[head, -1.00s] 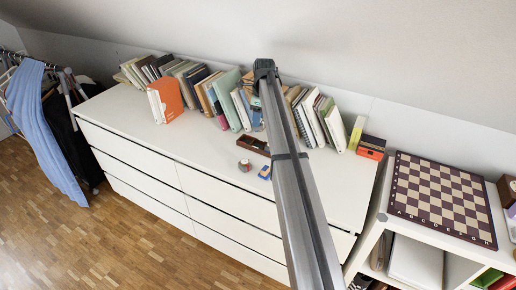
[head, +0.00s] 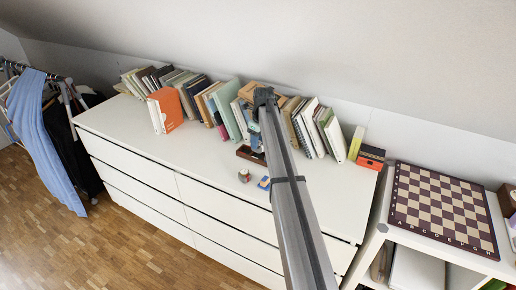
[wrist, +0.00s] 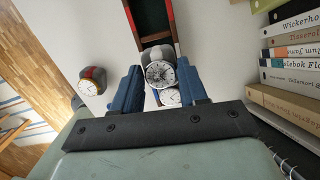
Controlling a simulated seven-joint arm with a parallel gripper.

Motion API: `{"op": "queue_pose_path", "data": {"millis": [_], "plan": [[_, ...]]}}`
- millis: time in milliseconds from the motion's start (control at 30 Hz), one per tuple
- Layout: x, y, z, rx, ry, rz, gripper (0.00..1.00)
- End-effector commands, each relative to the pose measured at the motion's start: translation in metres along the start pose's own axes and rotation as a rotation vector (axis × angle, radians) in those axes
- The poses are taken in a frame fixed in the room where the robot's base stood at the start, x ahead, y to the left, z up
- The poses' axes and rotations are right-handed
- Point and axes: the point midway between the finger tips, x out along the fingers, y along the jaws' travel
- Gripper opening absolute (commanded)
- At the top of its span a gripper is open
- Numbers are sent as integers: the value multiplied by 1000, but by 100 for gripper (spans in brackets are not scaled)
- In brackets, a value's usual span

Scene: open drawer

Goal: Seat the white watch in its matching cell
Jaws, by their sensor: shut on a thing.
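My gripper (wrist: 160,88) is shut, with its blue fingers on either side of a watch (wrist: 160,73) that has a white dial and a grey and white body. A second white dial (wrist: 170,97) shows just below it between the fingers; I cannot tell how the two relate. A brown box (wrist: 148,22) with dark green and red lining lies just beyond the held watch; it also shows in the head view (head: 243,153). Its cells are only partly visible. In the head view my arm hides most of the gripper and the watch.
A watch on a red and dark cushion (wrist: 90,80) stands on the dresser top, apart from the gripper; it also shows in the head view (head: 244,175). A small blue object (head: 264,183) lies beside it. Books (wrist: 288,75) line the back. The dresser's front left is clear.

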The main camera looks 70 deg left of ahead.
Motion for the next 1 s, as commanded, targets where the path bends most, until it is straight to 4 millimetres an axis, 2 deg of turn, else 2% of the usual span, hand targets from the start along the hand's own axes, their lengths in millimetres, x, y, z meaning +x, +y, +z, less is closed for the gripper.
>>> {"op": "queue_pose_path", "data": {"millis": [333, 767, 800, 1000], "plan": [[35, 0, -4, -1, 0, 0, 0], [40, 0, -5, -1, 0, 0, 0], [39, 0, -5, -1, 0, 0, 46], [39, 0, -5, -1, 0, 0, 65]]}}
